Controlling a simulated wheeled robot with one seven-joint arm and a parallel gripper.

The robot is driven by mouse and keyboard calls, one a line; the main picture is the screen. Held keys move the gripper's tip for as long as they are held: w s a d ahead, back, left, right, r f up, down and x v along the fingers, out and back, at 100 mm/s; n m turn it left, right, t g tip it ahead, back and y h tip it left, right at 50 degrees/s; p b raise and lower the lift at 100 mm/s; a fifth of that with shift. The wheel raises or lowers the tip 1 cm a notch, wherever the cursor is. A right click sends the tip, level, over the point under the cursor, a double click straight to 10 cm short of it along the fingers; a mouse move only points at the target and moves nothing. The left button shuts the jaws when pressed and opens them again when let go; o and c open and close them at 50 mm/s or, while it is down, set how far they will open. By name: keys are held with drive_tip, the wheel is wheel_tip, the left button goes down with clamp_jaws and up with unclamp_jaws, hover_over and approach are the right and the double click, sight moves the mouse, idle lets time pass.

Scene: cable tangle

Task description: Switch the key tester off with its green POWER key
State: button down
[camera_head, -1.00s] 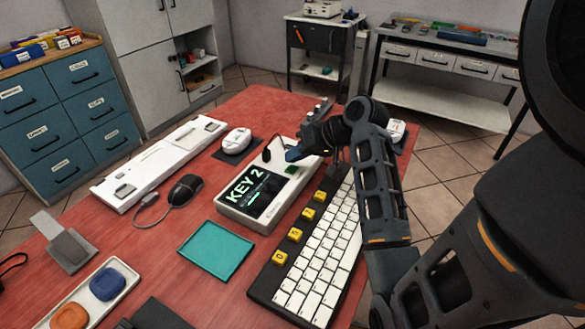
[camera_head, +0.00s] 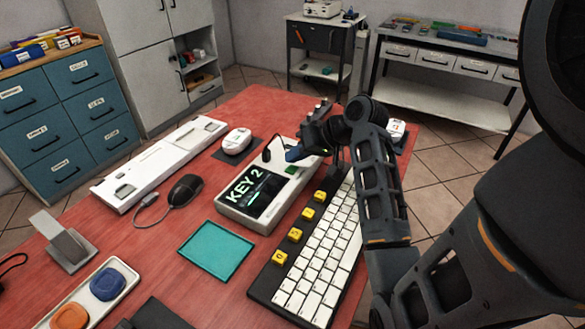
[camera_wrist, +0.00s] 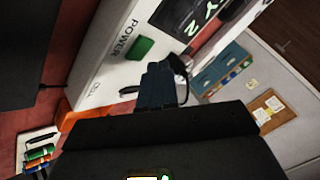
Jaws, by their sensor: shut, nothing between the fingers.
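The key tester (camera_head: 228,203) is a white box on the red table, and its lit dark screen (camera_head: 252,193) reads "KEY 2". Its green POWER key (camera_head: 291,170) shows at the tester's right end; it also shows in the wrist view (camera_wrist: 139,48) beside the printed word POWER. My gripper (camera_head: 293,155) is shut and empty, its blue fingertips just behind the green key in the head view. In the wrist view the fingertips (camera_wrist: 158,70) are close beside the key; I cannot tell whether they touch the tester.
A dark keyboard with white keys (camera_head: 325,255) and several yellow keys lies right of the tester. A teal mat (camera_head: 216,250), a black mouse (camera_head: 185,190) and a long white keyboard-like unit (camera_head: 150,172) lie to the left. A white mouse (camera_head: 237,141) sits behind.

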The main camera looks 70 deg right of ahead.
sight(295, 169)
drive_tip(key=shift+f, duration=0.15)
drive_tip(key=shift+f, duration=0.3)
drive_tip(key=shift+f, duration=0.45)
idle(0.9)
drive_tip(key=shift+r, duration=0.1)
drive_tip(key=shift+r+p, duration=0.85)
drive_tip(key=shift+p, duration=0.25)
wheel_tip(295, 169, up, 6)
drive_tip(key=p, duration=0.6)
drive_tip(key=shift+p, duration=0.3)
